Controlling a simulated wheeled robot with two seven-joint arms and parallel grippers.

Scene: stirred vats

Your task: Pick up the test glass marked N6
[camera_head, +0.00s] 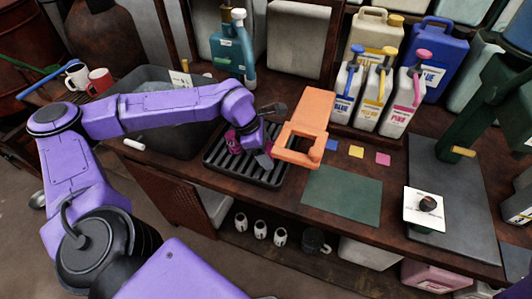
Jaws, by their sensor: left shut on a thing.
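My left gripper (264,157) reaches down over the black slatted drip rack (215,162) on the bench. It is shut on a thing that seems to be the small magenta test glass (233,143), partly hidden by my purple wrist. No N6 mark can be read on it. I cannot tell whether the glass touches the rack. My right gripper is not in view.
Pump bottles (379,90) stand behind. A white card with a dark knob (425,207) lies at right.

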